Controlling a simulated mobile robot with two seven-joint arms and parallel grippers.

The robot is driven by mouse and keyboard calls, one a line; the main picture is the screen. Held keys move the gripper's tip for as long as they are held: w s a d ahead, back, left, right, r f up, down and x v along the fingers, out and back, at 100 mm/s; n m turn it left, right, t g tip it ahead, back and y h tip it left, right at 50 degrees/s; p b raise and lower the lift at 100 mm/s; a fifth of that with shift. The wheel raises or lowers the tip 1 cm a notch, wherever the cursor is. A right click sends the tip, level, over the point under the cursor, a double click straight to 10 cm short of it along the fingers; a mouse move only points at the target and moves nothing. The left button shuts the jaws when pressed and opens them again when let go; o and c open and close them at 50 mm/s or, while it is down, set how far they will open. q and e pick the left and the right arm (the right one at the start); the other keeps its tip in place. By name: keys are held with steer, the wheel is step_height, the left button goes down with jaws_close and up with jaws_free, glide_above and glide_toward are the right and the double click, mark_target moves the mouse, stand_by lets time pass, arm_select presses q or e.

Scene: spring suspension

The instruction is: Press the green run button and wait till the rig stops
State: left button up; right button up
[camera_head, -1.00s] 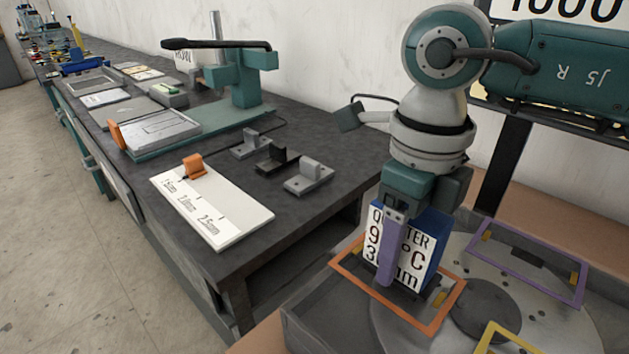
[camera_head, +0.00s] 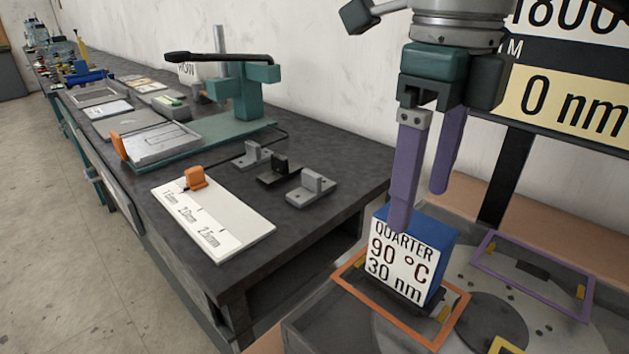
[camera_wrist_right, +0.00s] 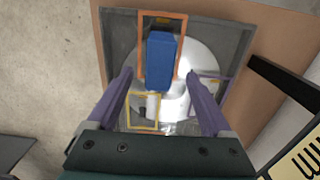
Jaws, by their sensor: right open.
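My right gripper (camera_head: 419,207) is open, its two purple fingers apart and pointing down above a blue block (camera_head: 432,232). The block has a white label reading QUARTER 90 °C 30 nm and stands within an orange frame (camera_head: 452,322) on a round grey plate (camera_head: 485,270). In the right wrist view the block (camera_wrist_right: 160,62) lies beyond and between the open fingertips (camera_wrist_right: 160,76), with nothing held. I cannot make out a green run button in these views. My left gripper is not in view.
The plate also carries a purple frame (camera_head: 533,275) and a yellow frame (camera_head: 505,346). A sign (camera_head: 570,105) behind reads 0 nm. The dark bench (camera_head: 330,215) at left holds a green lever press (camera_head: 246,100), a white scale board (camera_head: 225,228) and small grey brackets (camera_head: 311,188).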

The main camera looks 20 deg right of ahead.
steer(key=shift+r, duration=1.15)
steer(key=shift+c, duration=0.2)
